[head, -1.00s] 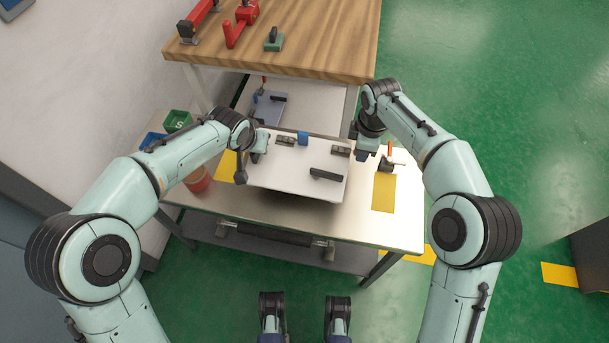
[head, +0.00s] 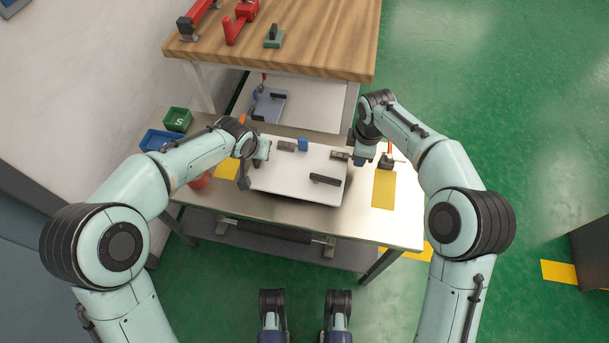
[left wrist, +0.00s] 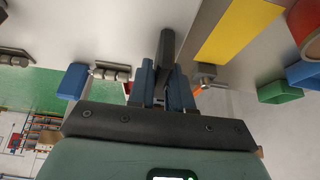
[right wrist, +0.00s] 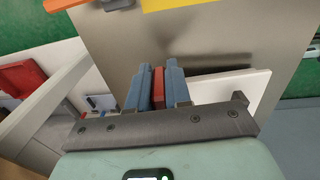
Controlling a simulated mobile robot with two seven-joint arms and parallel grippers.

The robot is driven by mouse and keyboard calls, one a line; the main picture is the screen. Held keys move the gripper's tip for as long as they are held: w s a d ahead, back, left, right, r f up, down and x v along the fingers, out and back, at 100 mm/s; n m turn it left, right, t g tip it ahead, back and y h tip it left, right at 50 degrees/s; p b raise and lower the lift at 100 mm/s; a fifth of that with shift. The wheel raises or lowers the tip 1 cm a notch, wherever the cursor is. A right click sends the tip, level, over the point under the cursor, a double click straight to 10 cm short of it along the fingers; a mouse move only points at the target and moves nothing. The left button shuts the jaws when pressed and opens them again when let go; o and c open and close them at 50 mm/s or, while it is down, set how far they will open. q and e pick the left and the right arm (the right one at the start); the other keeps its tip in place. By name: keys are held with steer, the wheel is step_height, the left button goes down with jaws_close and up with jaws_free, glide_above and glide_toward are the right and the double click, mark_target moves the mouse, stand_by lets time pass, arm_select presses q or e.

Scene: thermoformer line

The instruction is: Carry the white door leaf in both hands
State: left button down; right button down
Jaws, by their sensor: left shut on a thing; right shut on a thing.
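The white door leaf (head: 298,172) lies roughly flat over the steel table, with a dark handle (head: 325,180), two hinges along its far edge and a blue block (head: 303,144) between them. My left gripper (head: 257,163) is shut at its left edge; in the left wrist view (left wrist: 163,75) a dark bar shows at the fingers, beside the white leaf (left wrist: 110,35). My right gripper (head: 357,158) is shut at its right far corner; in the right wrist view (right wrist: 157,75) a red piece shows between the fingers. I cannot tell whether the leaf touches the table.
The steel table (head: 400,225) has yellow patches (head: 384,190). A green bin (head: 177,119), a blue bin (head: 158,140) and a partly hidden red container (head: 200,181) are at left. A wooden bench (head: 320,45) stands behind, above a lower shelf. Open green floor lies right.

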arm_select(q)
steer(key=shift+f, duration=0.25)
arm_select(e)
steer(key=shift+f, duration=0.3)
arm_select(q)
steer(key=c, duration=1)
jaws_free()
steer(key=shift+c, duration=0.2)
arm_select(e)
steer(key=c, duration=1.1)
jaws_free()
steer(key=shift+o, duration=0.2)
steer(key=shift+r, duration=0.1)
steer(key=shift+r, duration=0.2)
arm_select(q)
steer(key=v, duration=1.2)
arm_select(e)
step_height(320, 180, up, 12)
steer(key=s, duration=0.1)
steer(key=shift+f, duration=0.2)
steer(key=shift+s, duration=0.1)
